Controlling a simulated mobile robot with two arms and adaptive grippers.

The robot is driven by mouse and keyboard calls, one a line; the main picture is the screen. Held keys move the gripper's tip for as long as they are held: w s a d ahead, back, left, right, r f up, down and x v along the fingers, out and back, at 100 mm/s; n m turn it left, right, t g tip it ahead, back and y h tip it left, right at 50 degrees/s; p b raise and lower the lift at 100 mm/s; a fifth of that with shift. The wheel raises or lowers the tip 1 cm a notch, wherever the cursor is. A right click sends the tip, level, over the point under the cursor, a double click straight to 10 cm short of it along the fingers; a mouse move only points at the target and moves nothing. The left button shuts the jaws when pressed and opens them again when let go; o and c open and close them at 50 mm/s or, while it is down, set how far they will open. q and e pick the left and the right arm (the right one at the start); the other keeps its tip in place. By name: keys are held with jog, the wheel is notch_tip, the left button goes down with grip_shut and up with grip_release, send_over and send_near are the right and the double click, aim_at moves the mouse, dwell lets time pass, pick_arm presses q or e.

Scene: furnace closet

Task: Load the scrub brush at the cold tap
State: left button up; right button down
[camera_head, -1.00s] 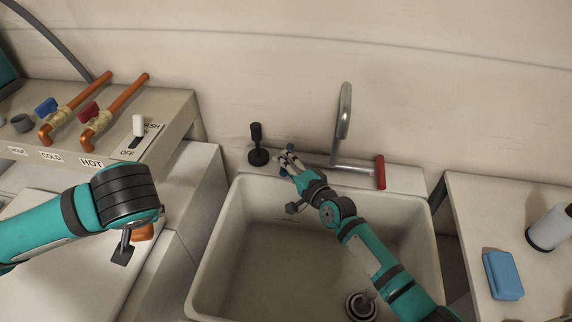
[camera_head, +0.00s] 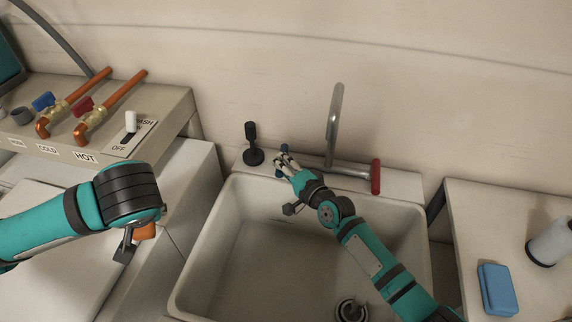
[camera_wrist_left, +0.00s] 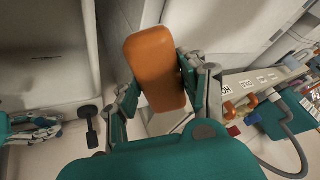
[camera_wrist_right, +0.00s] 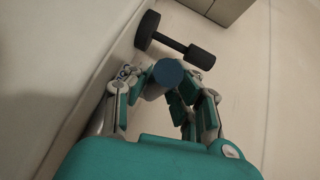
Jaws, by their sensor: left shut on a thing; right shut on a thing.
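An orange block-shaped thing (camera_wrist_left: 157,68), probably the scrub brush, is clamped between the fingers of my left gripper (camera_wrist_left: 158,88). I see no bristles on it. In the head view only its orange edge (camera_head: 146,232) shows, beside the left wrist. My right gripper (camera_head: 284,160) is at the left end of the sink tap (camera_head: 335,125), shut on the blue cold handle. The round blue end of the cold handle (camera_wrist_right: 168,72) shows between the fingers in the right wrist view. A red handle (camera_head: 376,177) is at the tap's right end. No water shows under the spout.
The white sink basin (camera_head: 230,255) has a drain (camera_head: 351,310). A black knob on a stem (camera_head: 252,145) stands left of the cold handle. A blue sponge (camera_head: 497,290) and a white cylinder (camera_head: 550,242) are on the right counter. Labelled valves (camera_head: 85,107) stand left.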

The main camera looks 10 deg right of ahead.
pick_arm(q)
jog(key=shift+s+d+f+b, duration=0.1)
jog(key=shift+d+f+b, duration=0.25)
jog(key=shift+f, duration=0.3)
pick_arm(e)
jog(key=shift+d+f, duration=0.35)
pick_arm(q)
jog(key=shift+f+b, duration=0.35)
pick_arm(e)
jog(key=shift+d+y, duration=0.1)
jog(key=shift+y, duration=0.2)
jog(key=n+y+b, duration=0.1)
jog(key=b, duration=0.2)
jog(key=n+g+b, duration=0.1)
jog(key=b, duration=0.1)
jog(key=shift+s+d+y+b, duration=0.1)
jog(key=shift+d+y+b, duration=0.15)
jog(key=shift+y+b, duration=0.15)
jog(key=shift+r+g+b, duration=0.15)
jog(key=shift+g+b, duration=0.15)
jog(key=shift+b, duration=0.1)
pick_arm(q)
jog(key=f, duration=0.6)
jog(key=shift+a+f, duration=0.25)
jog(key=shift+f, duration=0.05)
